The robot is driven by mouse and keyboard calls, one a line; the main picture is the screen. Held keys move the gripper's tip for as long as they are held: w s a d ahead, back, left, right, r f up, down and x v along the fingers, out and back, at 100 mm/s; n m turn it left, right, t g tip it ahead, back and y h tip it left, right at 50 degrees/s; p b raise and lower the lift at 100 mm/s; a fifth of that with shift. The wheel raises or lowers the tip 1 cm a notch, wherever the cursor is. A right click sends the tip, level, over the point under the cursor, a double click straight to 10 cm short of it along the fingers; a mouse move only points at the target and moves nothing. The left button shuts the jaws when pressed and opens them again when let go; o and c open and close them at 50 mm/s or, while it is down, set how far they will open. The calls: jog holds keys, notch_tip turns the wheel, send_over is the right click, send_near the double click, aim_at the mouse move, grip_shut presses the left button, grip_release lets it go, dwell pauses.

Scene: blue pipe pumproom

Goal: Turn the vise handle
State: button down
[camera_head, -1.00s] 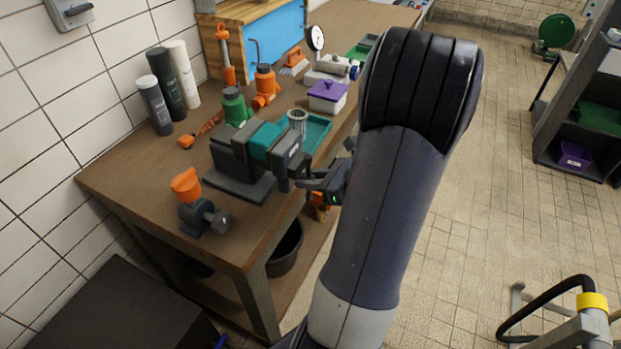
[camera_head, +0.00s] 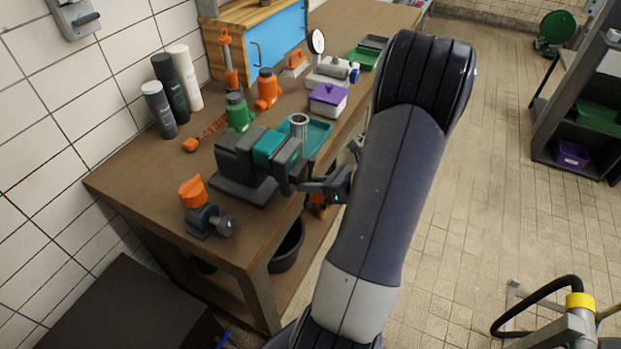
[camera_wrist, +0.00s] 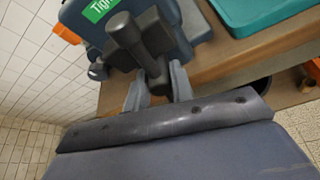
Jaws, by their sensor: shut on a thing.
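The vise (camera_head: 252,165), dark grey with a teal block, stands on the near part of the wooden workbench (camera_head: 130,185). In the wrist view its grey-blue face (camera_wrist: 185,25) carries a green label with white letters, partly cut off by the frame. The vise handle (camera_wrist: 128,38) is a dark grey bar with a thick end, in front of that face. My gripper (camera_head: 305,185) is at the vise's right side, over the bench edge. In the wrist view my gripper's two fingers (camera_wrist: 157,88) are closed around the lower part of the handle.
An orange-topped valve (camera_head: 205,210) stands at the near bench corner. Green (camera_head: 238,112) and orange (camera_head: 267,90) bottle-shaped items and a teal tray (camera_head: 316,136) are behind the vise. A black bucket (camera_head: 287,248) is below. The floor at right is mostly clear.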

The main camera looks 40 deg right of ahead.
jog(key=c, duration=1.2)
grip_release()
jog(key=shift+s, duration=0.1)
jog(key=v, duration=1.1)
jog(key=shift+b, duration=0.45)
jog(key=shift+f, duration=0.1)
jog(key=shift+c, duration=0.4)
